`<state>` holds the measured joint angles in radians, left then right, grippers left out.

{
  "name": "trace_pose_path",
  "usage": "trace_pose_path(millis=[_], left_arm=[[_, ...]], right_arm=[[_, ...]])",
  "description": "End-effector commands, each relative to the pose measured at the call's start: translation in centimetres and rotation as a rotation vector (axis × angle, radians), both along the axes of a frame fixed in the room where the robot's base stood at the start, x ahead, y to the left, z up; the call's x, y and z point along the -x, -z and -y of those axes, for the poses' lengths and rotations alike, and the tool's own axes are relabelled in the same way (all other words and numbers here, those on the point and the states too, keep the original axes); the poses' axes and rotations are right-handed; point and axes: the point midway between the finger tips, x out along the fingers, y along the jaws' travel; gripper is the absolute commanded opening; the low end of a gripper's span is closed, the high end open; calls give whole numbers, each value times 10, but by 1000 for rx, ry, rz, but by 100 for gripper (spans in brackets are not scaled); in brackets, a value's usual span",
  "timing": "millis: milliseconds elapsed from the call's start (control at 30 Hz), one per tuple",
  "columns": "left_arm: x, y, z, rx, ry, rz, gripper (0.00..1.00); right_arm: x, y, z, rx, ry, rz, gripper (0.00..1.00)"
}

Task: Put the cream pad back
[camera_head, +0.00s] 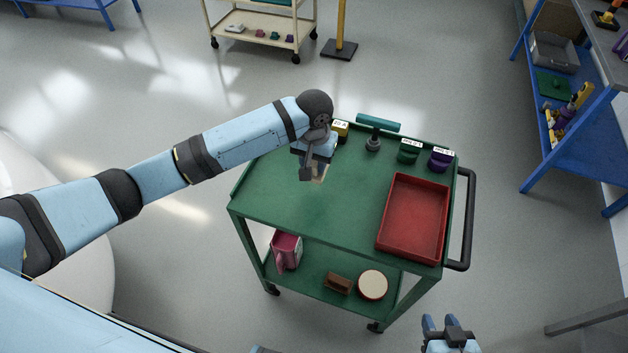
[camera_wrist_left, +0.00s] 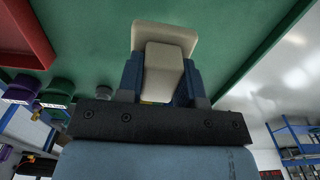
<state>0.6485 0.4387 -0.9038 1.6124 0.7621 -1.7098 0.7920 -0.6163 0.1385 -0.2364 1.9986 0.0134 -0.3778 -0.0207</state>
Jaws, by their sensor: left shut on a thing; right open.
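The cream pad (camera_wrist_left: 165,36) shows in the left wrist view as a pale plate with a narrower block on it. My left gripper (camera_wrist_left: 162,82) is shut on that block, one blue finger on each side. In the head view my left gripper (camera_head: 316,165) hangs over the left back part of the green trolley (camera_head: 290,207), mostly hiding the pad (camera_head: 319,173). I cannot tell whether the pad touches the trolley top. My right gripper (camera_head: 447,330) is open and empty at the bottom edge, in front of the trolley.
A red tray (camera_head: 413,218) fills the trolley top's right side. Labelled yellow (camera_head: 341,131), green (camera_head: 408,152) and purple (camera_head: 440,160) items and a teal T-handled tool (camera_head: 376,127) line its back edge. The lower shelf holds a pink jug (camera_head: 286,251), brown block (camera_head: 337,284) and round tin (camera_head: 372,285).

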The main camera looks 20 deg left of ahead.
Motion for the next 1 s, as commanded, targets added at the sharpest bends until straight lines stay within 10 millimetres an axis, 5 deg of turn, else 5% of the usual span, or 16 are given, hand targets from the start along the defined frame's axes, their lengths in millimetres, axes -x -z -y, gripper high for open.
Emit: trace_pose_path(millis=[100, 600, 1000], left_arm=[[0, 24, 0, -1, 0, -2, 11], [0, 78, 0, 0, 0, -1, 11], [0, 84, 0, 1, 0, 1, 11]], right_arm=[[0, 0, 2, 4, 2, -1, 43], [0, 1, 2, 5, 1, -6, 43], [-1, -3, 0, 2, -1, 0, 43]])
